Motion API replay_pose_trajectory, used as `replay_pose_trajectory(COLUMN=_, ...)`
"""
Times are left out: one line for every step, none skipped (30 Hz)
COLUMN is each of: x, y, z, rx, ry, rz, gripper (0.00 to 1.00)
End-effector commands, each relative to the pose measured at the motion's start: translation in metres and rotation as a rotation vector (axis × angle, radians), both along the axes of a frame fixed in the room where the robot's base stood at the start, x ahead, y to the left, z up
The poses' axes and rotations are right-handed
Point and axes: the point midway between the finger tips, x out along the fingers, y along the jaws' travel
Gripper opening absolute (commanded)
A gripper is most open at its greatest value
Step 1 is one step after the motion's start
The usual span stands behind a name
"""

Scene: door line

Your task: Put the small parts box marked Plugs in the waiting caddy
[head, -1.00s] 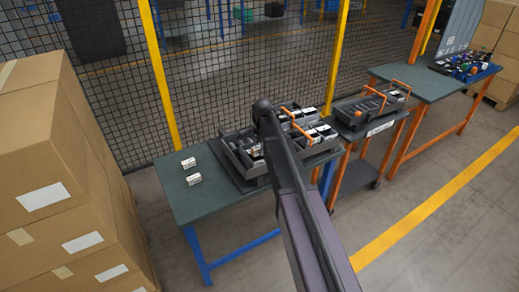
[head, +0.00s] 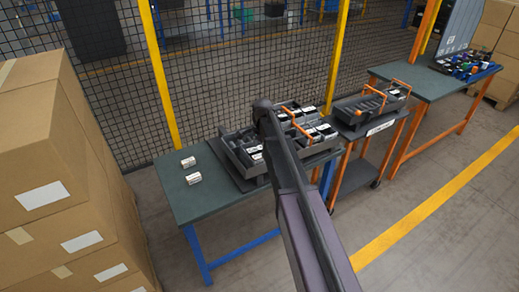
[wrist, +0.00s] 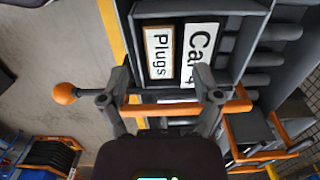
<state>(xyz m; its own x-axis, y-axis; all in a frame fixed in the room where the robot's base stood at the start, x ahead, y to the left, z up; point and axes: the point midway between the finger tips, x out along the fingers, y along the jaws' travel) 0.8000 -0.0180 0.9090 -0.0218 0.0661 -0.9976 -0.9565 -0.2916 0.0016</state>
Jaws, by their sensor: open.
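The box marked Plugs (wrist: 159,53) shows its white label in the wrist view, inside a dark grey tray compartment. A larger white label (wrist: 200,50) starting "Ca" is right beside it, partly cut off by a finger. My gripper (wrist: 163,82) is open, one finger on each side of the labels; contact with the box cannot be told. An orange handle bar (wrist: 180,108) crosses between the fingers. In the head view, a dark caddy (head: 236,160) stands on the near bench and another caddy (head: 345,113) stands on a cart; my arm hides my gripper.
Two small white boxes (head: 193,178) lie on the near bench (head: 195,208). Stacked cartons (head: 60,170) stand at left and a mesh fence (head: 240,75) runs behind. A further bench (head: 430,88) holds a blue tray of coloured parts.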

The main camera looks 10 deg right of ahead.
Motion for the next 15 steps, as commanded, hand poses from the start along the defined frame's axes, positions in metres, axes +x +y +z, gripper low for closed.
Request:
replay_pose_trajectory(x=0.0, y=0.0, z=0.0, rx=0.0, ry=0.0, rz=0.0, gripper=0.82)
replay_pose_trajectory(x=0.0, y=0.0, z=0.0, rx=0.0, ry=0.0, rz=0.0, gripper=0.82)
replay_pose_trajectory(x=0.0, y=0.0, z=0.0, rx=0.0, ry=0.0, rz=0.0, gripper=0.82)
replay_pose_trajectory(x=0.0, y=0.0, z=0.001, rx=0.0, ry=0.0, rz=0.0, gripper=0.82)
replay_pose_trajectory(x=0.0, y=0.0, z=0.001, rx=0.0, ry=0.0, rz=0.0, gripper=0.82)
replay_pose_trajectory(x=0.0, y=0.0, z=0.002, rx=0.0, ry=0.0, rz=0.0, gripper=0.82)
replay_pose_trajectory(x=0.0, y=0.0, z=0.003, rx=0.0, ry=0.0, rz=0.0, gripper=0.82)
replay_pose_trajectory(x=0.0, y=0.0, z=0.003, rx=0.0, ry=0.0, rz=0.0, gripper=0.82)
replay_pose_trajectory(x=0.0, y=0.0, z=0.005, rx=0.0, ry=0.0, rz=0.0, gripper=0.82)
replay_pose_trajectory(x=0.0, y=0.0, z=0.006, rx=0.0, ry=0.0, rz=0.0, gripper=0.82)
replay_pose_trajectory(x=0.0, y=0.0, z=0.008, rx=0.0, ry=0.0, rz=0.0, gripper=0.82)
replay_pose_trajectory(x=0.0, y=0.0, z=0.01, rx=0.0, ry=0.0, rz=0.0, gripper=0.82)
replay_pose_trajectory(x=0.0, y=0.0, z=0.012, rx=0.0, ry=0.0, rz=0.0, gripper=0.82)
replay_pose_trajectory(x=0.0, y=0.0, z=0.014, rx=0.0, ry=0.0, rz=0.0, gripper=0.82)
replay_pose_trajectory(x=0.0, y=0.0, z=0.016, rx=0.0, ry=0.0, rz=0.0, gripper=0.82)
